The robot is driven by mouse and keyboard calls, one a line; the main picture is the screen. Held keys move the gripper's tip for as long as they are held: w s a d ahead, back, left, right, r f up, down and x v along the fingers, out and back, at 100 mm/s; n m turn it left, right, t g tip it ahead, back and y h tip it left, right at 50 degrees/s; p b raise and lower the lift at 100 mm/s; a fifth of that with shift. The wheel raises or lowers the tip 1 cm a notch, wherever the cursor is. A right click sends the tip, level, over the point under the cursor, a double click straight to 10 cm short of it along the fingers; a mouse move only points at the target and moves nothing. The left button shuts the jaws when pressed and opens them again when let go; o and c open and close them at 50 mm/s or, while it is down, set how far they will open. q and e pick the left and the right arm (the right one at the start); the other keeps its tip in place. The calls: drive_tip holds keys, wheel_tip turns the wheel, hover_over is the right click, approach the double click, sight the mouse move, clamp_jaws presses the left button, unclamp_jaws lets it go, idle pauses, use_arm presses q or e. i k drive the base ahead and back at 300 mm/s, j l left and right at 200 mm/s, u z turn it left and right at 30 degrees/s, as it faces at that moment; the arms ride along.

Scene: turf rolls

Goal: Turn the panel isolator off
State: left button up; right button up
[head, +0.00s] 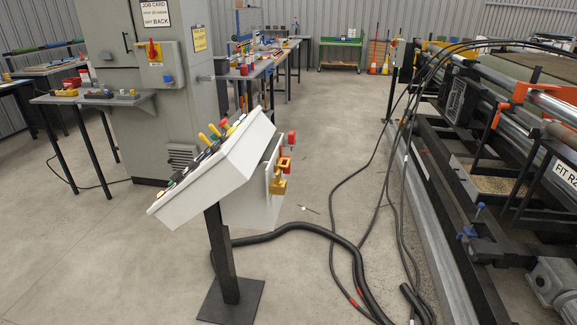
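A grey cabinet (115,100) stands at the left. On its front is a grey box with a red rotary handle on a yellow plate (153,49), which looks like an isolator; the handle appears roughly upright, but its position marks are too small to read. A blue part (168,78) is at the box's lower right. A white sloped control console (215,165) on a black post stands nearer, with coloured knobs on its top. Red and yellow fittings (279,187) are on its right side; I cannot tell their exact form. Neither of my grippers is in view.
A shelf (95,98) with small parts juts from the cabinet. Black cables (345,245) lie across the floor right of the console post. A large machine frame (450,190) fills the right. The concrete floor (90,255) at front left is clear.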

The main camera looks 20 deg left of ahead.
sight(286, 171)
drive_tip(key=u, duration=0.55)
drive_tip(key=i+l+u, duration=0.2)
drive_tip(key=i+u, duration=0.2)
drive_tip(key=i+l+u, duration=0.4)
drive_tip(key=j, duration=0.1)
